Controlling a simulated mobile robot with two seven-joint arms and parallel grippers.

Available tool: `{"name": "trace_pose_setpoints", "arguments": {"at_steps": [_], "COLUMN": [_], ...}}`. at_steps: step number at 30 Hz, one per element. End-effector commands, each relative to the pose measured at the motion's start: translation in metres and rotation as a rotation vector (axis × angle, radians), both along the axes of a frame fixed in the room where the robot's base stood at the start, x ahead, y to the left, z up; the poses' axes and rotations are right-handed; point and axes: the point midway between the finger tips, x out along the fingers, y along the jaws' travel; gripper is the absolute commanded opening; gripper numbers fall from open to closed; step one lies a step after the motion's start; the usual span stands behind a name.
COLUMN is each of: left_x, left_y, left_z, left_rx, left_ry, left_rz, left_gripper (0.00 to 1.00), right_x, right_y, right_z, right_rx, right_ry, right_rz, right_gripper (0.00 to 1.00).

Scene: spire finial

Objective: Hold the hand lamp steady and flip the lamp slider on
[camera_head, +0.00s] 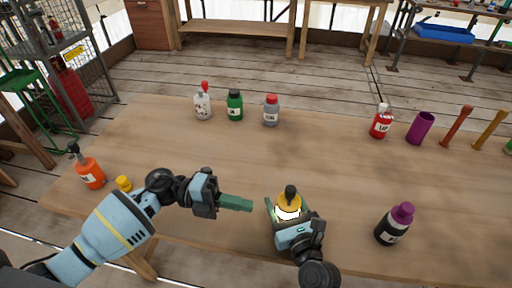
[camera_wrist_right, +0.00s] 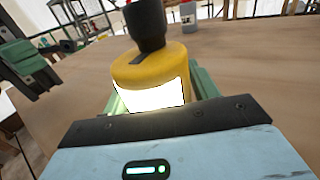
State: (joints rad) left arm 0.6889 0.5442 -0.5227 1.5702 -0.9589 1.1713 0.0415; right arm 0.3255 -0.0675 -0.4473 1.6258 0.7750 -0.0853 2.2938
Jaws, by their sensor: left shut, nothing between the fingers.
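The hand lamp (camera_head: 289,200) has a yellow body, a black top and a bright white glowing band. It stands upright at the table's near side, and it fills the middle of the right wrist view (camera_wrist_right: 150,70). My right gripper (camera_head: 283,212) is shut around it, with green fingers on both sides. My left gripper (camera_head: 248,206) is shut and empty, its green fingertips pointing at the lamp from the left, a short gap away. A small dark mark shows on the yellow shoulder in the wrist view; I cannot tell the slider's position.
A black bottle with a purple cap (camera_head: 395,224) stands right of the lamp. An orange bottle (camera_head: 89,172) and a small yellow item (camera_head: 124,183) are at left. White (camera_head: 203,106), green (camera_head: 235,106) and grey (camera_head: 271,111) bottles line the back. The table's middle (camera_head: 300,150) is clear.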

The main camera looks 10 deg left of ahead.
Motion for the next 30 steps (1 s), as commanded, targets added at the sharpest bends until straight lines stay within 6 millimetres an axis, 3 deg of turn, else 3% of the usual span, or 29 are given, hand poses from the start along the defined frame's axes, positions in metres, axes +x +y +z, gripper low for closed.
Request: {"name": "trace_pose_setpoints", "arguments": {"at_steps": [4, 16, 30], "left_x": [0.000, 0.000, 0.000], "left_y": [0.000, 0.000, 0.000], "left_z": [0.000, 0.000, 0.000], "left_rx": [0.000, 0.000, 0.000], "left_ry": [0.000, -0.001, -0.001], "left_rz": [0.000, 0.000, 0.000], "left_gripper": [0.00, 0.00, 0.00], "right_x": [0.000, -0.008, -0.083], "right_y": [0.000, -0.005, -0.046], "right_z": [0.000, -0.001, -0.001], "right_rx": [0.000, -0.001, -0.002], "right_ry": [0.000, 0.002, 0.002], "right_rz": [0.000, 0.000, 0.001], "right_gripper": [0.77, 0.77, 0.77]}}
